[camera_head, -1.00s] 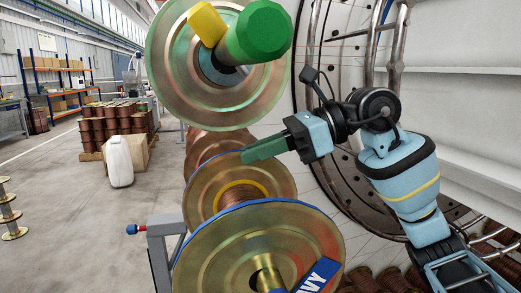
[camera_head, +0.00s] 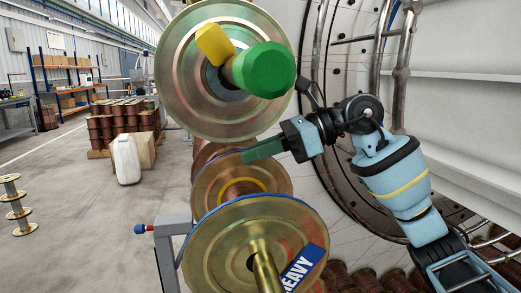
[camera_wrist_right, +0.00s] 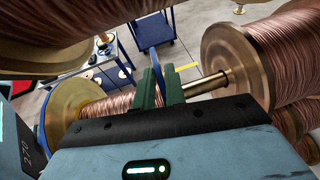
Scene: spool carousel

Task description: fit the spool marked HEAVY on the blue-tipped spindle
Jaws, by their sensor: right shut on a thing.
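The spool marked HEAVY (camera_head: 216,248) is low in the head view, its brass flange edged in blue and its blue label at the lower right. A brass spindle (camera_head: 262,270) sticks out of its middle; its end is out of frame, so I cannot see the tip colour. My right gripper (camera_head: 262,150) is above and behind this flange. In the wrist view its green fingers (camera_wrist_right: 161,88) are shut on a narrow blue piece (camera_wrist_right: 155,62); I cannot tell what it belongs to. A blue-edged spool (camera_wrist_right: 75,97) is at left there. My left gripper is out of view.
A spool (camera_head: 180,75) with a green-tipped spindle (camera_head: 264,70) and yellow tab (camera_head: 213,44) hangs above. A yellow-ringed spool (camera_head: 207,185) is behind HEAVY. A grey stand (camera_head: 172,226) with a blue-and-red knob (camera_head: 140,229) is at left. The large carousel disc (camera_head: 345,175) is close at right.

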